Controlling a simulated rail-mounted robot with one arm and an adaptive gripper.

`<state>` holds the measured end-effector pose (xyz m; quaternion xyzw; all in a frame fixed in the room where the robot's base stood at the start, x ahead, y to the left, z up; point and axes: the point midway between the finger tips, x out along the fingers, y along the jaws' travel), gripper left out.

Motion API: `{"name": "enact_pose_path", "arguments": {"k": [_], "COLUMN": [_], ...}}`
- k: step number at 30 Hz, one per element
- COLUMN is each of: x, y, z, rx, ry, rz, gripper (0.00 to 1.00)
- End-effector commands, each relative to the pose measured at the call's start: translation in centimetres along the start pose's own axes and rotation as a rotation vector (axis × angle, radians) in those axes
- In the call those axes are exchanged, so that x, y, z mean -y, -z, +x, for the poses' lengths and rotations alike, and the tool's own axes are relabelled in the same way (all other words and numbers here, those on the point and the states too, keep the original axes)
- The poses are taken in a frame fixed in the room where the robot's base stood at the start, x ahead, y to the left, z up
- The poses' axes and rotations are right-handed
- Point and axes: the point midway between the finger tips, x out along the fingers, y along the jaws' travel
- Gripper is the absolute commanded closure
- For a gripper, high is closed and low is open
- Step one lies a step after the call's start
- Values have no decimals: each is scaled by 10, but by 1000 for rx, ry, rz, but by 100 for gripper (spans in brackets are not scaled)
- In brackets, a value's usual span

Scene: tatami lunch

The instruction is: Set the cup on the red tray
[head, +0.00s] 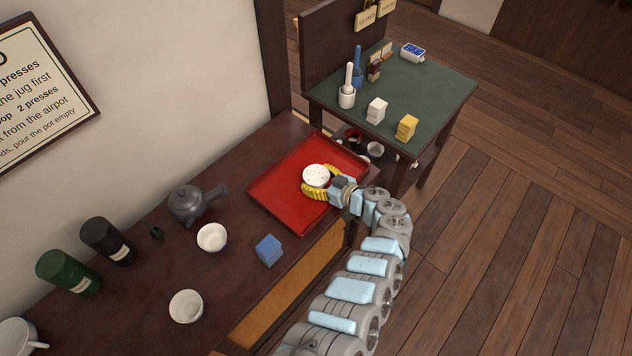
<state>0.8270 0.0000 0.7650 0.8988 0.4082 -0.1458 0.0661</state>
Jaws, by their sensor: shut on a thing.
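A white cup (316,174) with a speckled look is between the yellow fingers of my gripper (318,182), over the right part of the red tray. The gripper is shut on the cup. The red tray (275,193) lies on the dark wooden counter, with a raised rim. I cannot tell whether the cup touches the tray floor or is held just above it. Two more white cups stand on the counter left of the tray: one nearer the teapot (212,237) and one closer to the front (186,306).
A dark teapot (187,204), a blue block (268,250), a black canister (107,241) and a green canister (68,272) stand on the counter. A green-topped table (430,90) with small items is behind right. The tray's left part is bare.

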Motion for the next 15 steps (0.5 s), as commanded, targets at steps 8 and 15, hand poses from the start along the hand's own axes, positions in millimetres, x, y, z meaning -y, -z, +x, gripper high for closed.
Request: {"name": "enact_pose_path", "arguments": {"k": [8,15], "x": [0,0], "y": [-2,-6], "z": [1,2], "rx": [-2,-2], "ry": [0,0], "rz": [-1,0], "gripper": [62,20]}}
